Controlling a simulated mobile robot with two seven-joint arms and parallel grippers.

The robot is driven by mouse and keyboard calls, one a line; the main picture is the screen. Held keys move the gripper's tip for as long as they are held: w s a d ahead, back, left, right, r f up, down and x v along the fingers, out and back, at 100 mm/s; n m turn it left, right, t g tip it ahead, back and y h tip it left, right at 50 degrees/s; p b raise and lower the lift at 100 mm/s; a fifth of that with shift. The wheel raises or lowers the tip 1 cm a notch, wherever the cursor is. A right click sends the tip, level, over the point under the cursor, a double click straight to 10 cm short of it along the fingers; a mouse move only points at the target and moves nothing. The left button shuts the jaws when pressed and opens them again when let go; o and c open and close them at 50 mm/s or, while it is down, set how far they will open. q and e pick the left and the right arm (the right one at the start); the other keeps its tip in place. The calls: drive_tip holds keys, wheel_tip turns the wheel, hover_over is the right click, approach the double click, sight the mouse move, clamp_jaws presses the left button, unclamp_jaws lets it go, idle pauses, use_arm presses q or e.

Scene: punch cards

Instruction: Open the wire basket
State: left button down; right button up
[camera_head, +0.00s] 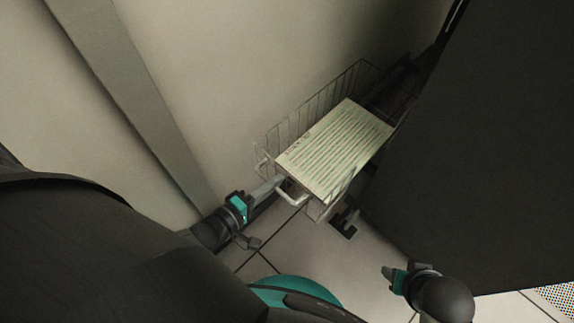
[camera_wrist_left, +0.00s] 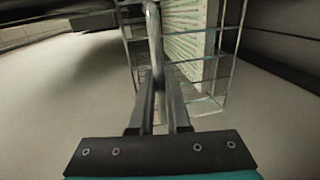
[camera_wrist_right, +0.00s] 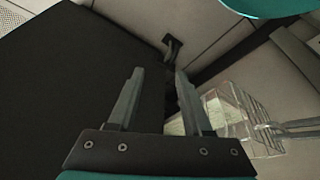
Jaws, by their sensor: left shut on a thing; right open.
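The wire basket (camera_head: 320,208) hangs low between a pale wall and a dark cabinet in the head view. A pale stack of printed punch cards (camera_head: 338,146) lies in it. A light bar handle (camera_head: 291,196) is at its near end. My left gripper (camera_head: 279,184) is shut on this handle; the left wrist view shows the bar (camera_wrist_left: 154,38) between the two fingers (camera_wrist_left: 158,82). My right gripper (camera_head: 387,272) is open and empty, below and right of the basket. In the right wrist view its fingers (camera_wrist_right: 160,72) are apart, and the basket (camera_wrist_right: 240,115) is at the right.
The dark cabinet side (camera_head: 480,150) fills the right of the head view, close to the basket. The pale wall (camera_head: 230,60) is on its left, with a grey strip (camera_head: 135,95). A small black bracket (camera_head: 345,222) is below the basket. Tiled floor shows near the bottom.

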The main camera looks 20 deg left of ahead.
use_arm(q)
drive_tip(key=f+v, duration=0.2)
drive_tip(key=v, duration=1.1)
drive_tip(key=shift+s+a+f+p, duration=0.15)
drive_tip(key=shift+s+f+p, duration=0.1)
drive_tip(key=shift+s+p, duration=0.15)
use_arm(e)
drive_tip(key=shift+s+f, duration=0.25)
drive_tip(key=shift+f, duration=0.6)
use_arm(q)
drive_tip(key=c, duration=0.9)
unclamp_jaws()
drive_tip(key=shift+s, duration=0.1)
use_arm(e)
drive_tip(key=shift+s, duration=0.1)
use_arm(q)
drive_tip(key=p+v, duration=0.1)
drive_tip(key=v, duration=1.4)
use_arm(e)
drive_tip(key=f, duration=0.1)
drive_tip(key=s+f, duration=0.1)
drive_tip(key=shift+d+f+g, duration=0.1)
drive_tip(key=shift+f+g, duration=0.2)
drive_tip(key=shift+g, duration=0.1)
